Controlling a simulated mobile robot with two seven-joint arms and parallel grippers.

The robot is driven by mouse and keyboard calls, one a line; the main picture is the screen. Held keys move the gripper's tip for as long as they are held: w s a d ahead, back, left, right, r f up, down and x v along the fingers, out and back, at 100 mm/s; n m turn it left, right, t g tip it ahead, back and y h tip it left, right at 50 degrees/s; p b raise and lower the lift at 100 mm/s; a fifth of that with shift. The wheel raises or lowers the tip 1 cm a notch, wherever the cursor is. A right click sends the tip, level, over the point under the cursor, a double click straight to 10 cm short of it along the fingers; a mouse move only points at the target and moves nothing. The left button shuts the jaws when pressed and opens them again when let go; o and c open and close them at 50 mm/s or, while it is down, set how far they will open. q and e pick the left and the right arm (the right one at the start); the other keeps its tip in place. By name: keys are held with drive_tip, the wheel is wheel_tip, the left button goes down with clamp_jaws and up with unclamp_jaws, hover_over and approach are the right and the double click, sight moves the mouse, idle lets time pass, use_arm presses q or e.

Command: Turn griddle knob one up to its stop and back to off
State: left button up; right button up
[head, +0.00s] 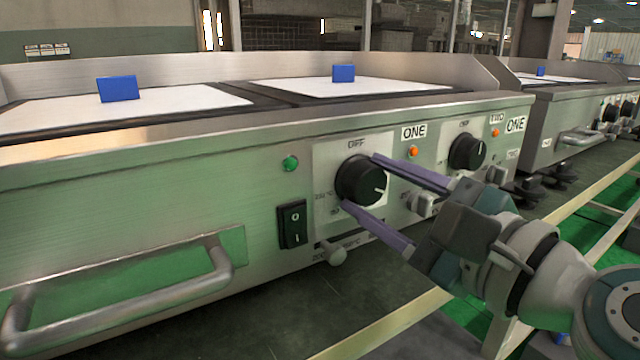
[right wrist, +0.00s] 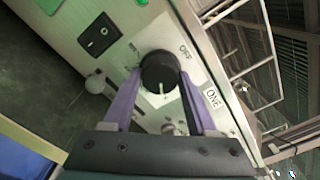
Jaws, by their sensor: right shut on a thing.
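Griddle knob one (head: 358,181) is a round black knob on a pale dial plate, left of a label reading ONE (head: 414,132). It also shows in the right wrist view (right wrist: 159,70). Its white mark points to the lower right in the head view, away from OFF (head: 356,145) at the top of the dial. My right gripper (head: 360,181) comes in from the right with its two purple fingers on either side of the knob. It is shut on the knob, one finger at the upper right and one at the lower left. My left gripper is not in view.
A black rocker switch (head: 292,224) and green lamp (head: 290,162) are left of the dial. An orange lamp (head: 413,151) and second black knob (head: 467,152) are to its right. A metal handle (head: 120,295) juts out at lower left. Blue blocks stand on the griddle top.

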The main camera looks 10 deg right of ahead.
drive_tip(key=n+p, duration=0.1)
drive_tip(key=n, duration=0.4)
drive_tip(key=shift+r+n, duration=0.15)
drive_tip(key=shift+n, duration=0.15)
drive_tip(key=n+p, duration=0.2)
drive_tip(key=n, duration=0.3)
drive_tip(key=shift+r, duration=0.1)
drive_tip(key=n+p, duration=0.1)
drive_tip(key=n, duration=0.3)
drive_tip(key=n+p, duration=0.2)
drive_tip(key=n, duration=0.2)
drive_tip(key=shift+n+p, duration=0.3)
drive_tip(key=n+p, duration=0.1)
drive_tip(key=n, duration=0.2)
drive_tip(key=shift+a+n, duration=0.1)
drive_tip(key=shift+n, duration=0.3)
drive_tip(key=shift+n+p, duration=0.3)
